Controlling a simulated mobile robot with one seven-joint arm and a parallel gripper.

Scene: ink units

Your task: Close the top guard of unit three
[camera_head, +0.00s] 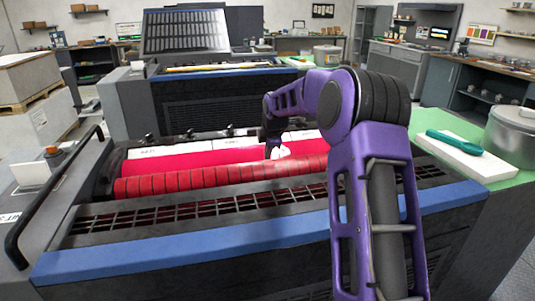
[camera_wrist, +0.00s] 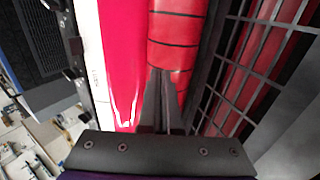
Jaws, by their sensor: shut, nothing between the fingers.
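The near ink unit (camera_head: 190,240) fills the foreground, with a blue front edge and a partly readable label ending in 3 at far left. Its top shows red ink and a ringed red roller (camera_head: 220,178) uncovered. A dark slotted grating (camera_head: 200,207) lies along its front; the grating also shows at right in the wrist view (camera_wrist: 262,70). I cannot tell whether this grating is the top guard. My gripper (camera_wrist: 161,75) is shut and empty, its fingertips over the ringed roller.
Another ink unit (camera_head: 215,95) stands behind, with a slotted panel (camera_head: 186,31) raised upright. A black rail (camera_head: 55,195) runs up the near unit's left side. At right, a green-topped surface holds a white slab (camera_head: 470,160), a teal-handled tool (camera_head: 453,141) and a metal pot (camera_head: 513,135).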

